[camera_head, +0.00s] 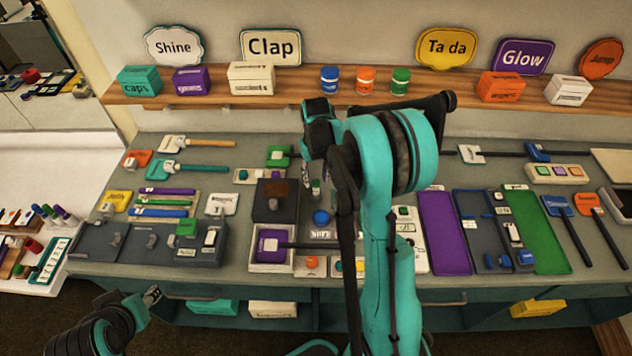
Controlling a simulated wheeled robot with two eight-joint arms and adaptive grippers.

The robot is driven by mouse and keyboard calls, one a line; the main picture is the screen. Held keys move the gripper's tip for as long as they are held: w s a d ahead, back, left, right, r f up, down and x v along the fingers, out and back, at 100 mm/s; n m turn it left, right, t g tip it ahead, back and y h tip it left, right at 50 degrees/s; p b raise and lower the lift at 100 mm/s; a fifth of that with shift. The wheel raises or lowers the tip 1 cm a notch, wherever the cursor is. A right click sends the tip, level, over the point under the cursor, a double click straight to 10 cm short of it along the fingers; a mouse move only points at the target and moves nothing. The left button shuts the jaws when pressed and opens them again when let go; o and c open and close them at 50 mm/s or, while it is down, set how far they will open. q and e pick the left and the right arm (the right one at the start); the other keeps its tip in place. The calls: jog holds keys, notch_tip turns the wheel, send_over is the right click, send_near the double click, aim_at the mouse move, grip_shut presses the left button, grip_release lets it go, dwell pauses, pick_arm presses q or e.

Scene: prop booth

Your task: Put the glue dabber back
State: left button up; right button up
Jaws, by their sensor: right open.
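My right arm rises through the middle and bends over the bench. Its gripper (308,178) points down, open, above the middle of the bench, partly hidden by its own wrist. A small green-topped piece (316,187) stands just below or beside it; I cannot tell whether they touch. I cannot tell for sure which piece is the glue dabber. A blue round lid (321,217) lies nearer the front. To its left, a purple block with a dark handle sits in a white tray (251,262). My left gripper (152,295) is low in front of the bench, its jaws unclear.
A dark grey holder (130,245) and a dark box (273,212) stand left of the middle. Purple (443,232) and green (537,232) panels lie to the right. A wooden shelf (450,101) with boxes and signs runs behind. My arm hides part of the bench.

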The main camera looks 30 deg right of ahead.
notch_tip(320, 180, up, 8)
jog(key=p, duration=0.1)
jog(key=s+a+r+n+t, duration=0.1)
jog(key=s+a+r+t, duration=0.2)
jog(key=s+a+r, duration=0.55)
jog(key=s+a+f+t, duration=0.2)
jog(key=s+a+t, duration=0.2)
jog(key=s+a, duration=0.3)
jog(key=s, duration=0.3)
jog(key=shift+s+n, duration=0.25)
jog(key=shift+n, duration=0.15)
